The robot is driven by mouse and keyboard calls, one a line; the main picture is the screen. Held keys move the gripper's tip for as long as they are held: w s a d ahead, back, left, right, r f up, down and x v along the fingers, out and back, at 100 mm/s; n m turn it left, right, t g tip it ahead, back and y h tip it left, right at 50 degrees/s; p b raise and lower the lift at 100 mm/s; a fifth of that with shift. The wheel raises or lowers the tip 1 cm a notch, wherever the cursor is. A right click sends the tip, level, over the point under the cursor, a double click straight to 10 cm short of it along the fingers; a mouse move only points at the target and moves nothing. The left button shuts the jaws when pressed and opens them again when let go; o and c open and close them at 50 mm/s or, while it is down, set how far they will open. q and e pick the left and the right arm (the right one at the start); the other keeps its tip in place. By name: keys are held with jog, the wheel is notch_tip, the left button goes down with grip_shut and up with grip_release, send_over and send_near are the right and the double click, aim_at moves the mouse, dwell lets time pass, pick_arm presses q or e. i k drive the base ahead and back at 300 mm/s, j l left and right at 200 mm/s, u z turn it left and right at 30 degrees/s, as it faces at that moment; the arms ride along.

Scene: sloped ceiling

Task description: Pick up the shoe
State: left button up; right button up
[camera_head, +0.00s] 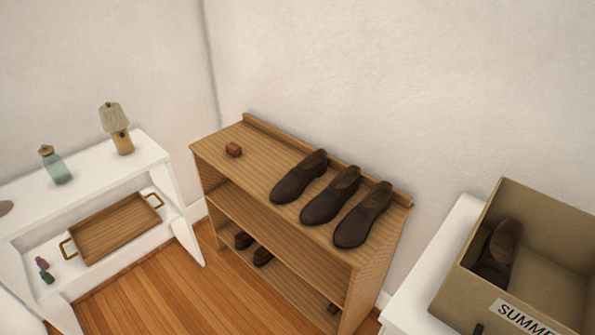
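Three dark brown shoes stand side by side on top of a wooden shelf (262,183): a left one (298,178), a middle one (329,197) and a right one (362,217). Two more dark shoes sit on a lower level, one (243,240) beside another (263,256). A further brown shoe (498,254) lies inside a cardboard box (545,270) at the right. Which shoe the task means cannot be told from this view. Neither of my grippers shows.
The box, marked "SUMME...", rests on a white surface (431,268). A small red-brown block (233,150) is on the shelf top. Wooden floor (160,290) is open between.

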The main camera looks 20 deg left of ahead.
aim_at(292, 185)
jog(key=i+j+z, duration=0.1)
jog(key=j, duration=0.35)
jog(key=i+j, duration=0.2)
jog(key=j, duration=0.25)
jog(key=i+j+z, duration=0.15)
jog(key=j, duration=0.3)
jog(key=i+j, duration=0.15)
jog(key=j, duration=0.3)
jog(key=i+j+z, duration=0.15)
jog(key=j, duration=0.3)
jog(key=j+z, duration=0.1)
jog(key=j, duration=0.4)
jog(key=i, duration=0.05)
